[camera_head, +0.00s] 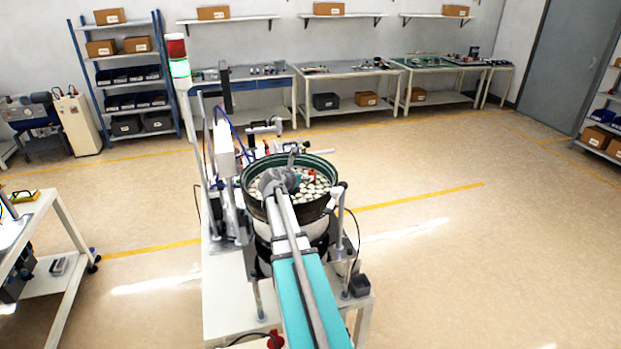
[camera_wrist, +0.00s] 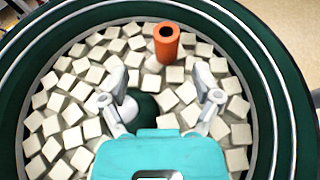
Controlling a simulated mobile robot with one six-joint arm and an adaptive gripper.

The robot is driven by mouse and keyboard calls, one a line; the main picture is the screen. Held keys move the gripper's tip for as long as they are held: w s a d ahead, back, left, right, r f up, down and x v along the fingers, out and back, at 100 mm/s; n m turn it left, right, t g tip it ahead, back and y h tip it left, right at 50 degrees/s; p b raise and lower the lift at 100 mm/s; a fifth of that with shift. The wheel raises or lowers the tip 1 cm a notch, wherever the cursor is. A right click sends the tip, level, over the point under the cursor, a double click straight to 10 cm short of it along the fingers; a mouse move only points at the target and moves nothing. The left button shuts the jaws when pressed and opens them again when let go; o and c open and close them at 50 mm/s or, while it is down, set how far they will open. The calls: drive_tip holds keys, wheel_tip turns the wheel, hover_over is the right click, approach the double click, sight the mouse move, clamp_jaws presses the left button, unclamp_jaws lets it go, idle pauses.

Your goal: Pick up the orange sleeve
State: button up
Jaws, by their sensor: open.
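The orange sleeve (camera_wrist: 166,44) is a short hollow cylinder with a dark hole in its end. It lies in the bowl among the white blocks, ahead of my gripper and toward the far wall in the wrist view. In the head view only a small orange spot of the sleeve (camera_head: 311,173) shows inside the bowl. The sleeve is beyond the fingertips, apart from both. The head view shows my gripper over the bowl, partly hidden by my arm.
The dark green feeder bowl (camera_head: 248,171) has a raised, stepped rim around my gripper. Many white blocks (camera_wrist: 72,112) cover its floor. A dark green dome (camera_wrist: 141,106) rises at its centre. A post with a red and green lamp (camera_head: 178,58) stands to the left.

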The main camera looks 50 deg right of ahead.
sight(310, 174)
drive_tip(key=shift+s+b+x, duration=0.15)
drive_tip(key=shift+b+x, duration=0.35)
drive_tip(key=shift+x, duration=0.8)
drive_tip(key=shift+s+b+x, duration=0.1)
drive_tip(key=shift+b+x, duration=0.35)
drive_tip(key=shift+x, duration=0.9)
drive_tip(key=shift+d+r, duration=0.1)
drive_tip(key=c, duration=0.9)
